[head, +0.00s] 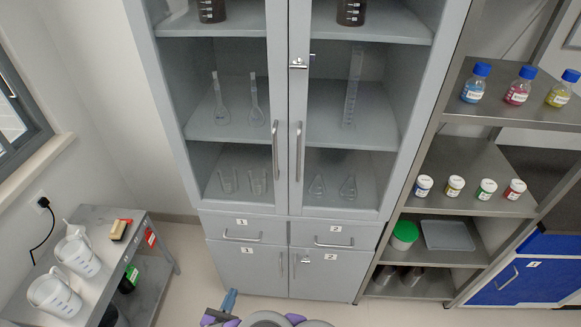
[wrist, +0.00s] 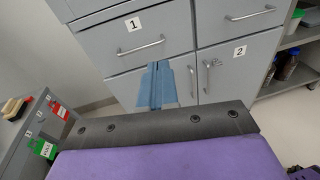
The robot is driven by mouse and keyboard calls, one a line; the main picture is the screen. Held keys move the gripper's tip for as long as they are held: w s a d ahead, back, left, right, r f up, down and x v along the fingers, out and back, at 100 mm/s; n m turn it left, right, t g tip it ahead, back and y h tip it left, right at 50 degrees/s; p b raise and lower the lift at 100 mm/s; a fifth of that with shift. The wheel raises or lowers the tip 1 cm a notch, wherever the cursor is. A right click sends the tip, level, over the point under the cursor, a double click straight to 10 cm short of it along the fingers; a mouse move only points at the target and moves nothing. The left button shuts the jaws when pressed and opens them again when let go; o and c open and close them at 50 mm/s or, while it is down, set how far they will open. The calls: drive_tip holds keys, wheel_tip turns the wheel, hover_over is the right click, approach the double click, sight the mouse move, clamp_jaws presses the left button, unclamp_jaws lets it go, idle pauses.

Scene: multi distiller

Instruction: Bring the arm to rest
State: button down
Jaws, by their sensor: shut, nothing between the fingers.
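My gripper (wrist: 157,86) shows in the wrist view as two blue-grey fingers closed against each other, with nothing between them. It is in front of the lower cabinet, over the drawer and door marked 1 as seen there. In the head view the blue tip of my gripper (head: 229,300) shows at the bottom edge, in front of the grey cabinet (head: 246,271). I cannot tell from these views how far the fingers are from the cabinet front. Most of my arm is out of view or hidden.
The glass-fronted cabinet holds several pieces of glassware. At left is a metal cart (head: 118,264) with white jugs (head: 54,297). At right a metal shelf (head: 470,194) carries several bottles and a green-lidded tub (head: 404,235). The floor (head: 190,270) between cart and cabinet is clear.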

drive_tip(key=w+d+r+m+g+h, duration=0.1)
drive_tip(key=w+d+r+m+h, duration=0.4)
drive_tip(key=w+d+r, duration=0.4)
drive_tip(key=s+d+r+m+g+h, duration=0.1)
drive_tip(key=d+r+m+g+h, duration=0.6)
drive_tip(key=d+r+m+g, duration=0.9)
drive_tip(key=s+d+r+m+g+y, duration=0.1)
drive_tip(key=s+d+r+m+y, duration=0.25)
drive_tip(key=s+d, duration=0.4)
drive_tip(key=s+d+r+m+g+y, duration=0.2)
drive_tip(key=s+d+r+m+y, duration=0.15)
drive_tip(key=s+d, duration=0.4)
drive_tip(key=s+a+r+m+t+y, duration=0.1)
drive_tip(key=s+a+m+y, duration=0.1)
drive_tip(key=s+a+y, duration=0.2)
drive_tip(key=s+a+r+m+t+y, duration=0.1)
drive_tip(key=s+a+y, duration=0.3)
drive_tip(key=s, duration=0.5)
drive_tip(key=shift+s+r+m+y, duration=0.25)
drive_tip(key=shift+m+y, duration=0.25)
drive_tip(key=shift+m, duration=0.3)
